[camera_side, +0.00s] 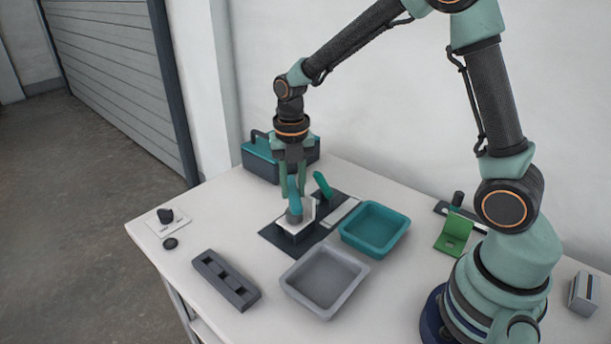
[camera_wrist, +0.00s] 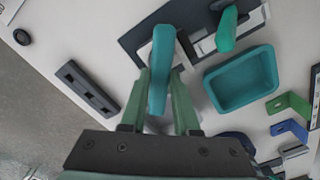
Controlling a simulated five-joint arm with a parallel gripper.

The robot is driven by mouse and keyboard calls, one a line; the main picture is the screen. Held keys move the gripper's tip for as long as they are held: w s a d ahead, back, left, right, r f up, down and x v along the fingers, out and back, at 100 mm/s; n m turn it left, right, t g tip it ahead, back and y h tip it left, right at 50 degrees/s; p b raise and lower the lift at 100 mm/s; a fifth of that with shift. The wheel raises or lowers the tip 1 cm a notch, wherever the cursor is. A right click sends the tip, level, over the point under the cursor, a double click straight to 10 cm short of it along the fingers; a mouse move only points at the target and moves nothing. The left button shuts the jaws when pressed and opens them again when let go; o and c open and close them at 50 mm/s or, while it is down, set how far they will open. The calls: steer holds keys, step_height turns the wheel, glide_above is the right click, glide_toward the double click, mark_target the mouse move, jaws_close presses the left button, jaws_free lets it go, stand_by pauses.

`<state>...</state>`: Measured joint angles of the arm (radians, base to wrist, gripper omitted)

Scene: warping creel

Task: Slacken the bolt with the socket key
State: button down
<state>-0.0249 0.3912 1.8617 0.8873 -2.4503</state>
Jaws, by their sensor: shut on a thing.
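My gripper (camera_side: 294,192) points down over the dark plate (camera_side: 271,236) on the table. Its fingers are shut on a teal handle (camera_side: 296,202), which looks like that of the socket key. In the wrist view the teal handle (camera_wrist: 160,75) lies between the two green fingers (camera_wrist: 163,72). Its lower end meets a grey round part just over a pale block (camera_side: 283,224) on the plate. I cannot see the bolt; it may be hidden under the key and fingers.
A second teal handle (camera_side: 322,185) stands tilted behind on the plate. A teal tray (camera_side: 375,229) and a grey tray (camera_side: 325,280) lie to the right and front. A dark slotted block (camera_side: 226,280) is front left. A toolbox (camera_side: 262,158) stands behind. The table's left part is mostly clear.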

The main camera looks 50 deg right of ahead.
steer(key=shift+r, duration=1.7)
step_height(320, 180, up, 7)
steer(key=shift+w, duration=0.1)
